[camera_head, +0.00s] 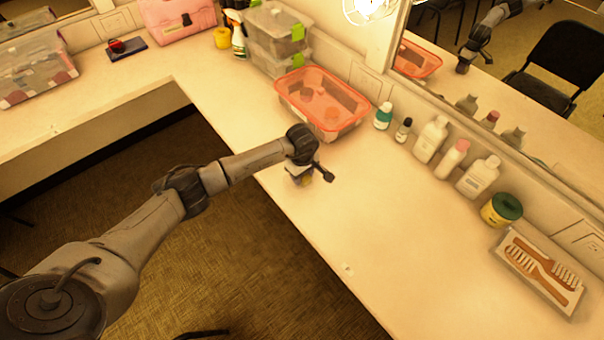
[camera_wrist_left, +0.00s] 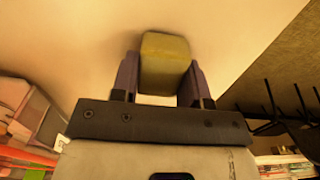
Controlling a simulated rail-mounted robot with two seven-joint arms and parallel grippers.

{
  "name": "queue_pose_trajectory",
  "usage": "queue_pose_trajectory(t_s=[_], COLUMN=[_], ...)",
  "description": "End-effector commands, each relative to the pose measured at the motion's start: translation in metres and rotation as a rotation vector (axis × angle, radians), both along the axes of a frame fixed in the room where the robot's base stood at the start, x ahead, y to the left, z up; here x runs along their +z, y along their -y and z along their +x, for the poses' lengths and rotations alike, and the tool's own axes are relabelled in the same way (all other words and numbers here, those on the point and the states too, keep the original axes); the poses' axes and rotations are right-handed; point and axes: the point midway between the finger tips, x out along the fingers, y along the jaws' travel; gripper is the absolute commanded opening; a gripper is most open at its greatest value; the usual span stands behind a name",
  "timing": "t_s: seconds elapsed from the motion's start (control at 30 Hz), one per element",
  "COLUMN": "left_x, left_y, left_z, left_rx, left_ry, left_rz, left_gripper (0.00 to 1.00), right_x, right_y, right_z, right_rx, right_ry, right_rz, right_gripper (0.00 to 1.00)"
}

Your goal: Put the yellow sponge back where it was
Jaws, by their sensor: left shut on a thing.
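My left gripper (camera_head: 302,175) is low over the near edge of the white counter, in front of the orange-rimmed bin. In the left wrist view my left gripper (camera_wrist_left: 163,85) is shut on the yellow sponge (camera_wrist_left: 164,62), a small block held between its two fingers. In the head view only a little of the sponge shows below the gripper. Whether the sponge touches the counter is hard to tell. My right gripper is not in view.
The counter (camera_head: 390,225) is clear around and right of the gripper. An orange-rimmed bin (camera_head: 322,103) stands behind it. Several bottles, including a white bottle (camera_head: 478,177), line the mirror. A green-lidded tub (camera_head: 502,210) and a brush tray (camera_head: 541,268) stand at right.

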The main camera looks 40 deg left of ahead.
Motion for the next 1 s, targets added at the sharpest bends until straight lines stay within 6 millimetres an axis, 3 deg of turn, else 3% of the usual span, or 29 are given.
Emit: queue_pose_trajectory(t_s=[0.1,0.13,0.37,0.73,1.0], left_x=[-0.005,-0.003,-0.002,0.004,0.050], left_y=[0.000,0.000,0.000,0.000,-0.001], left_z=[0.000,0.000,0.000,0.001,0.001], left_rx=[0.000,0.000,0.000,0.000,-0.001], left_ry=[0.000,0.000,0.000,0.002,0.004], left_rz=[0.000,0.000,0.000,0.000,0.001], left_gripper=[0.19,0.44,0.66,0.67,0.67], right_x=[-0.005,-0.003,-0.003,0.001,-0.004], right_y=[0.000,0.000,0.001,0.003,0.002], right_z=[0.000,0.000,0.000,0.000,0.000], right_rx=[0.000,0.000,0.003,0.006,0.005], right_ry=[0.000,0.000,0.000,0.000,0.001], right_rz=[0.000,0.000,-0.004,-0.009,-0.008], right_gripper=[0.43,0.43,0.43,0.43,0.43])
